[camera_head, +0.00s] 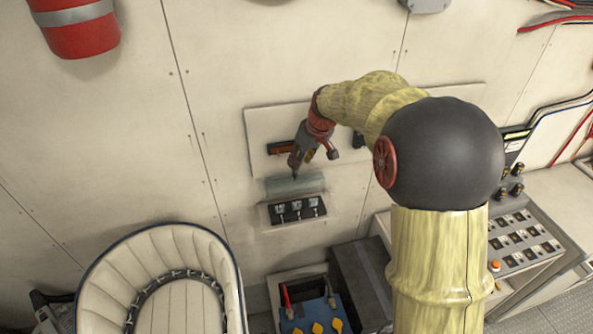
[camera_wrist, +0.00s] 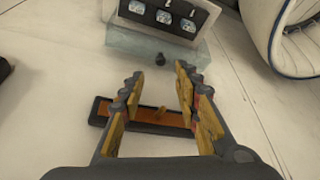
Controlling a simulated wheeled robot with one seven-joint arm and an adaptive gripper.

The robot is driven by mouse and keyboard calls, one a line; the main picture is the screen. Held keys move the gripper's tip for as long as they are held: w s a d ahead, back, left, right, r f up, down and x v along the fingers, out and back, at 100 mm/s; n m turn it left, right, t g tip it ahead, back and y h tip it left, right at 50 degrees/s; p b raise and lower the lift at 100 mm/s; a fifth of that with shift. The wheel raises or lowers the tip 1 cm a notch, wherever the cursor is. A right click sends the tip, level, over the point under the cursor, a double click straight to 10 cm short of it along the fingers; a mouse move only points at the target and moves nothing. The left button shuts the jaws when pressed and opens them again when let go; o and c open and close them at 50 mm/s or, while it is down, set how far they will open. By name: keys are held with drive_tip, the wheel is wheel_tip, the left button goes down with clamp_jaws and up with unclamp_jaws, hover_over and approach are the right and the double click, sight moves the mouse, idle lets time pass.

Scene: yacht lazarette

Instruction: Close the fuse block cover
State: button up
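The fuse block (camera_head: 297,210) is a dark panel with several fuses on the wall; it also shows at the top of the wrist view (camera_wrist: 168,16). Its translucent cover (camera_head: 295,185) is hinged open above it, leaving the fuses bare. My gripper (camera_head: 313,164) is just above the cover in the head view. I cannot tell whether a tip touches the cover.
A dark-framed orange strip (camera_wrist: 152,117) is on the wall behind my fingers. A cream seat (camera_head: 165,280) stands at lower left. A box with a blue battery-like unit (camera_head: 312,315) sits below the fuse block. A switch console (camera_head: 515,235) is at right.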

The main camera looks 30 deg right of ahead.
sight(297, 176)
drive_tip(key=x, duration=0.6)
drive_tip(key=shift+w+a+f+p, duration=0.1)
drive_tip(key=shift+f+p, duration=0.25)
drive_tip(key=shift+p, duration=0.05)
drive_tip(key=shift+c, duration=0.6)
clamp_jaws()
